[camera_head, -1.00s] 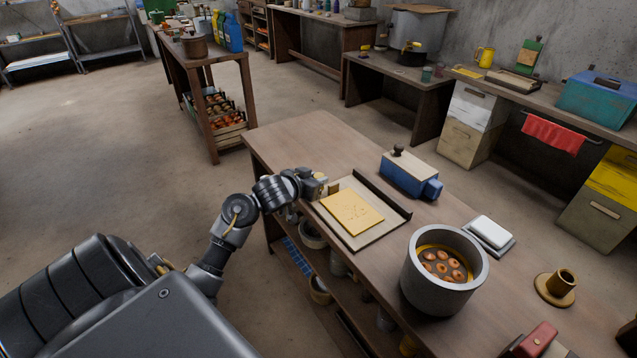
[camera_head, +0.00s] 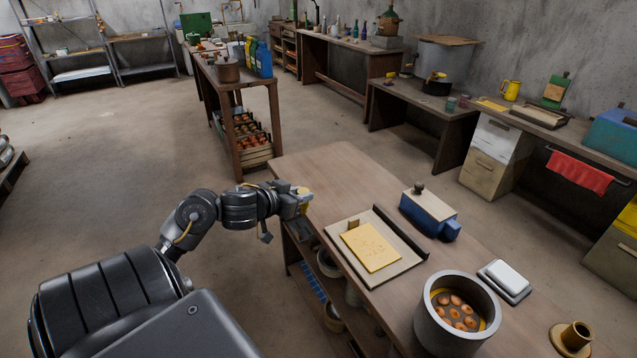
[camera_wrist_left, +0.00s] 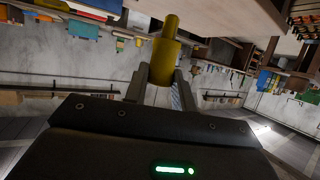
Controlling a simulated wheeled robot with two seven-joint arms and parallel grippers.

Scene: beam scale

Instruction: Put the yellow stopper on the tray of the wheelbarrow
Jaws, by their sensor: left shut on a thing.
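My left gripper (camera_head: 299,200) is shut on the yellow stopper (camera_wrist_left: 164,50) and holds it at the left edge of the near wooden table. In the left wrist view the stopper stands out between the two fingers (camera_wrist_left: 162,85), with a narrower knob at one end. In the head view only a small yellow part of the stopper (camera_head: 304,198) shows at the fingertips. I cannot make out the wheelbarrow or its tray in these views. My right gripper does not show.
The wooden table (camera_head: 315,166) has a bare far end. On it are a board with a yellow slab (camera_head: 370,247), a blue box (camera_head: 428,212), a grey pot with round orange pieces (camera_head: 457,318) and a white block (camera_head: 507,277). Open floor (camera_head: 110,150) lies to the left.

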